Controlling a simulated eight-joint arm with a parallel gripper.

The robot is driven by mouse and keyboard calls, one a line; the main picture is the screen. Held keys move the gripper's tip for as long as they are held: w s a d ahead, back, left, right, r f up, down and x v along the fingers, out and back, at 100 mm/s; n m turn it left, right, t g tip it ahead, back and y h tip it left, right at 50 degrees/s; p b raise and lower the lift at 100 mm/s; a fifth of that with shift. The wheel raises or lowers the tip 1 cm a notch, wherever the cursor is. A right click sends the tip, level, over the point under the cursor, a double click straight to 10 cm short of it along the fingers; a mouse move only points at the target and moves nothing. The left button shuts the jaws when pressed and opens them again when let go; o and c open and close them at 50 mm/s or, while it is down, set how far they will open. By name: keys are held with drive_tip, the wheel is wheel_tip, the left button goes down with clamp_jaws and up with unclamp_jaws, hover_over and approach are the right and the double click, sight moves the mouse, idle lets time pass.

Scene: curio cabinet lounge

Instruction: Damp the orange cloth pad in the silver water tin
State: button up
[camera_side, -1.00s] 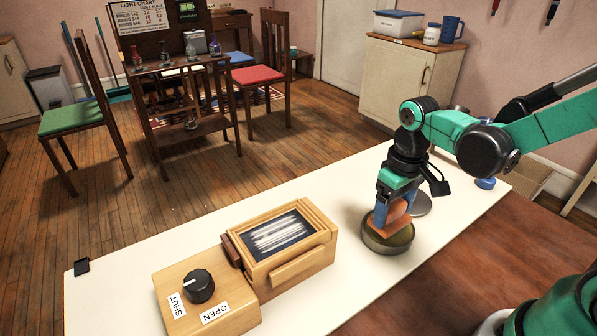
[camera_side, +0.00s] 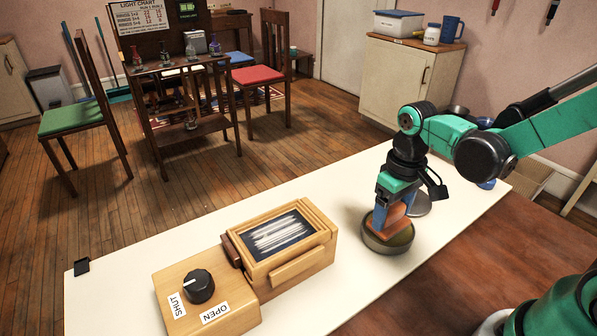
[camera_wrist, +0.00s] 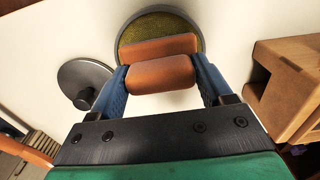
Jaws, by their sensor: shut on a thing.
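My gripper (camera_side: 383,213) points down over the silver water tin (camera_side: 388,246), with its blue fingers shut on the orange cloth pad (camera_side: 396,214). In the wrist view the pad (camera_wrist: 160,74) sits between the fingertips (camera_wrist: 162,78), with a second orange section beyond it, over the tin's opening. The tin (camera_wrist: 198,22) is round and grey, with a speckled yellow-brown inside. The pad's lower part is at or within the rim; I cannot tell whether it touches the bottom.
A round grey lid (camera_wrist: 78,76) with a knob lies beside the tin on the white tabletop (camera_side: 130,262). A wooden box with a dark glass top (camera_side: 278,235) and a black dial (camera_side: 199,286) marked SHUT and OPEN stands to the left. The tabletop between box and tin is clear.

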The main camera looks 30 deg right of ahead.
sight(393, 208)
idle(0.3)
drive_tip(key=shift+r, duration=3.5)
